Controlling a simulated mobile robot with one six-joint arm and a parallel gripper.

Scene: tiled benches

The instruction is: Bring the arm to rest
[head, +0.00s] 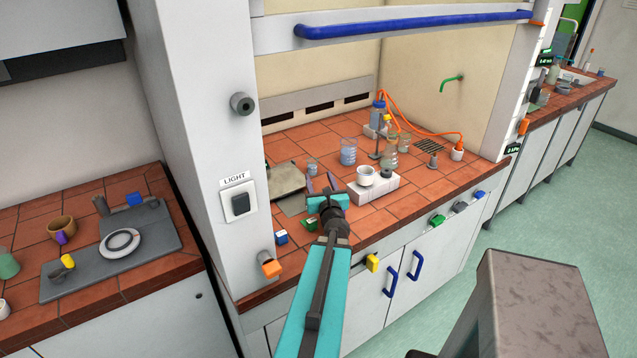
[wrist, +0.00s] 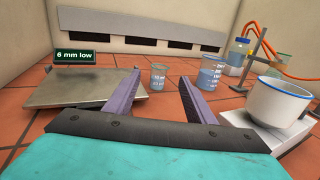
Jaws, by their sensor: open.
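My gripper (head: 321,184) reaches into the fume hood over the red tiled bench, at the end of my teal arm. In the wrist view its two purple fingers (wrist: 161,92) are apart with nothing between them. A small beaker (wrist: 158,77) stands beyond the fingertips, and a larger beaker with blue liquid (wrist: 212,73) stands to its right; the head view shows this larger beaker too (head: 348,152). A white cup with a blue rim (wrist: 277,103) stands on a white block (wrist: 252,132) to the right of the fingers. Contact with the bench is not visible.
A grey plate (wrist: 85,87) lies left of the fingers, with a display (wrist: 75,57) reading "6 mm low" behind it. A stand (head: 379,138), bottle (head: 377,113) and orange tubing (head: 420,130) are at the back. The blue sash bar (head: 415,24) crosses above; a white pillar (head: 215,130) stands left.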

